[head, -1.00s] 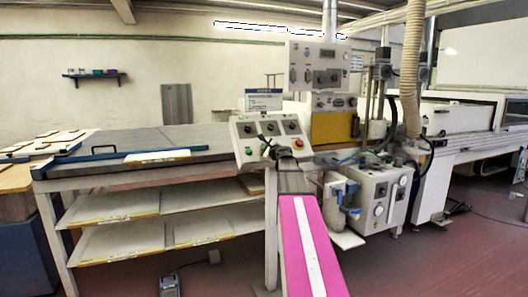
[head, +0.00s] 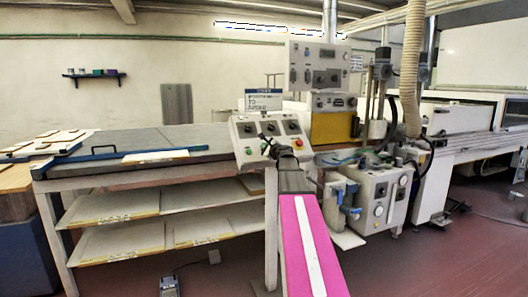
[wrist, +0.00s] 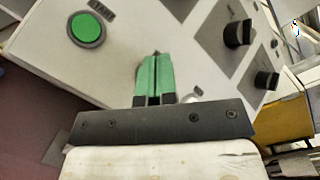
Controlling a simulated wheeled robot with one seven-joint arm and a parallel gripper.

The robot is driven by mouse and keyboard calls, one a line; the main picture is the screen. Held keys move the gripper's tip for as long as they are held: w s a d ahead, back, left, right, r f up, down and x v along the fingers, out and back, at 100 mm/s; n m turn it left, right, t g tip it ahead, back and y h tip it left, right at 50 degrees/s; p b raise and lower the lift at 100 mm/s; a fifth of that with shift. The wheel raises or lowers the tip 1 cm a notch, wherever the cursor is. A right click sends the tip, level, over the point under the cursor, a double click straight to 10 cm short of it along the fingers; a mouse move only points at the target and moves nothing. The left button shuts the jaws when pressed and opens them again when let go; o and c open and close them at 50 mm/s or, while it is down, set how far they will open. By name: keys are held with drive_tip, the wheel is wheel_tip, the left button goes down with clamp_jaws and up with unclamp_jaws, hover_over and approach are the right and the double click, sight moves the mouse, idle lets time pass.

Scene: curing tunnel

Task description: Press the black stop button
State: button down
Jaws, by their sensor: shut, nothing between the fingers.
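My gripper (wrist: 154,60), with green fingers, is shut and empty. In the wrist view its tips are over the bare pale face of the control panel (wrist: 185,38). The green start button (wrist: 87,30) is to the upper left of the fingers. I cannot make out the black stop button; the gripper may hide it. A small pale round part (wrist: 194,96) shows just right of the fingers, partly covered by the gripper. In the head view, my gripper is in front of the sloped control panel (head: 243,130), and contact cannot be told.
Two black knobs (wrist: 237,34) (wrist: 266,80) stick out on the panel's right side. A red button (head: 299,143) is at the panel's right edge. A long table (head: 110,180) with shelves stands left; a machine with hoses (head: 378,200) stands right.

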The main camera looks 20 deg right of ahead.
drive_tip(key=shift+s+r, duration=0.15)
drive_tip(key=s+r, duration=0.3)
drive_tip(key=shift+s+r, duration=0.25)
idle(0.6)
drive_tip(key=shift+f, duration=0.1)
idle(0.4)
drive_tip(key=s+a+f+n+g+y, duration=0.1)
drive_tip(key=s+a+f+n+g, duration=0.25)
drive_tip(key=a+f, duration=0.45)
drive_tip(key=s+a+f+n+g, duration=0.3)
drive_tip(key=s+a+f+n, duration=0.15)
drive_tip(key=f, duration=0.65)
drive_tip(key=s+a+f+n+g+y, duration=0.1)
drive_tip(key=s+a+f+n+g, duration=0.3)
drive_tip(key=f, duration=0.6)
drive_tip(key=s+a+f+n+g+h, duration=0.2)
drive_tip(key=s+f+n, duration=0.3)
drive_tip(key=s+f, duration=0.4)
drive_tip(key=s+a+f+n+g+h, duration=0.3)
drive_tip(key=s+a+f+n+g, duration=0.1)
drive_tip(key=s+f, duration=0.5)
drive_tip(key=shift+s+a+f+n+g, duration=0.3)
drive_tip(key=shift+s+n+g, duration=0.35)
drive_tip(key=shift+s+n, duration=0.5)
